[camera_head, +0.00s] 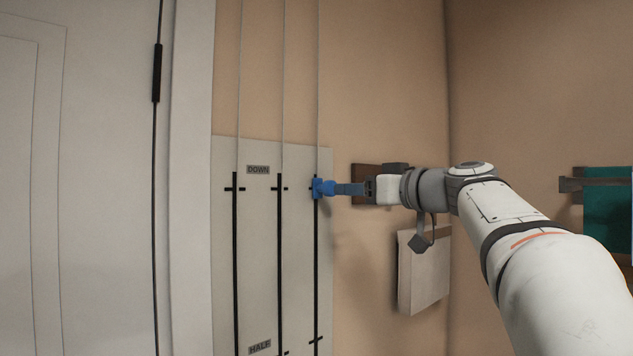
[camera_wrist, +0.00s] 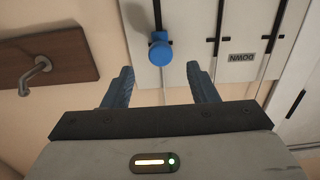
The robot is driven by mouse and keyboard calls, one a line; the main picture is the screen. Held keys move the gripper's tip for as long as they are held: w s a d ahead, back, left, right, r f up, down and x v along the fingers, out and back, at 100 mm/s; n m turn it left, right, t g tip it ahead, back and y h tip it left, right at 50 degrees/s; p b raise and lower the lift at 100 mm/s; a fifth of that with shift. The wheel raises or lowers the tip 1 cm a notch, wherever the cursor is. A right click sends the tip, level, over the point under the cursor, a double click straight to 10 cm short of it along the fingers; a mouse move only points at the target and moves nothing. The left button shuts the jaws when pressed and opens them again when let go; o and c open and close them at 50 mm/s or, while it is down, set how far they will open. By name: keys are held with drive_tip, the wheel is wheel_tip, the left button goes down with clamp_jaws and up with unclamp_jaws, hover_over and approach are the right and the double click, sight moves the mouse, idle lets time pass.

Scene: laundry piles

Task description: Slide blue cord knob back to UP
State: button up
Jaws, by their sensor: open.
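The blue cord knob (camera_wrist: 160,50) sits on the rightmost black track of a pale wall panel (camera_head: 258,270), close to the DOWN label (camera_head: 258,170). In the head view my gripper's blue fingers (camera_head: 335,188) reach the knob from the right and partly cover it. In the wrist view my gripper (camera_wrist: 158,80) is open, with one finger on each side and the knob just beyond the tips, roughly centred between them. Neither finger touches the knob in that view. The HALF label (camera_head: 260,347) shows at the bottom of the panel. No UP label is in view.
A wooden plate with a hook (camera_wrist: 45,60) is on the wall beside the panel. A pale box-like item (camera_head: 424,270) hangs below my wrist. A teal cloth (camera_head: 607,200) hangs on a rail at the far right. A white door (camera_head: 90,180) stands left.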

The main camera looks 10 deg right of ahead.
sight(330, 189)
drive_tip(key=p+x, duration=0.3)
drive_tip(key=x, duration=0.4)
drive_tip(key=shift+w+a+r, duration=0.1)
drive_tip(key=shift+w+a, duration=0.1)
drive_tip(key=shift+c, duration=0.5)
clamp_jaws()
